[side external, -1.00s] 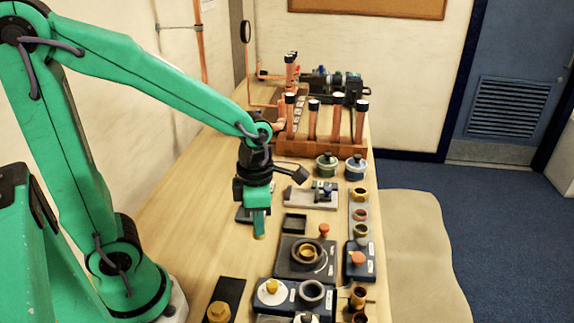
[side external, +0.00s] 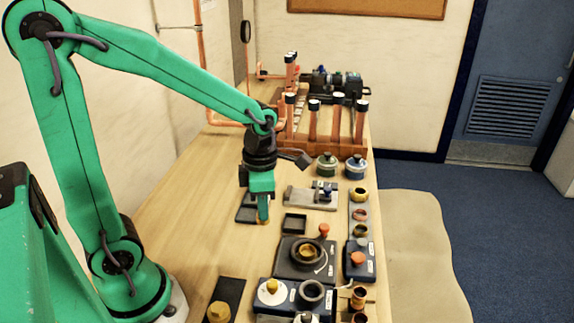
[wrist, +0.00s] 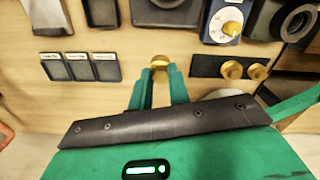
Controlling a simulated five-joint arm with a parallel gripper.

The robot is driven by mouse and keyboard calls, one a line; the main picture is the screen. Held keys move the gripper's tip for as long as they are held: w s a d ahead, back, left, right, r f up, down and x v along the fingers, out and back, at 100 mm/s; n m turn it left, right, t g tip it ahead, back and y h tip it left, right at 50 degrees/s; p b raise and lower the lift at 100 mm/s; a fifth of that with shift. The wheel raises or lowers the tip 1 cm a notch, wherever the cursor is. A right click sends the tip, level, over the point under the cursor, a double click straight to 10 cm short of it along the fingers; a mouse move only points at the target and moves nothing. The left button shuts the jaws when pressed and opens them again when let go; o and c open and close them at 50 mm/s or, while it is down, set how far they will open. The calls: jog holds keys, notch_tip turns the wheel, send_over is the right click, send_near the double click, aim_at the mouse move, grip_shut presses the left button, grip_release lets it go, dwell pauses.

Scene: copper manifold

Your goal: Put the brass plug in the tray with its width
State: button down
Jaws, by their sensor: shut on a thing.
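My gripper (side external: 263,216) is shut on a brass plug (wrist: 160,62). In the wrist view the gripper's fingers (wrist: 160,76) pinch the plug between their tips. Three small dark labelled trays (wrist: 80,68) stand in a row left of the plug in the wrist view. They look empty, and their labels are too small to read. In the side view the dark trays (side external: 246,213) are partly hidden behind my gripper. The plug is outside them; its height over the bench is unclear.
A black mat (wrist: 205,65) holds two more brass pieces (wrist: 231,70). A small square black tray (side external: 294,223) stands right of my gripper. Dark fixtures (side external: 300,268) crowd the front right. A copper manifold (side external: 325,135) stands at the back. Bare bench lies to the left.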

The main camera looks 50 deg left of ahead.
jog(key=shift+w+a, duration=1.15)
jog(key=shift+a, duration=0.4)
send_over(249, 215)
notch_tip(249, 215, down, 7)
jog(key=shift+r, duration=0.1)
jog(key=shift+f, duration=2)
jog(key=shift+f, duration=0.1)
jog(key=c, duration=1.3)
grip_release()
notch_tip(249, 215, up, 12)
jog(key=shift+r, duration=0.15)
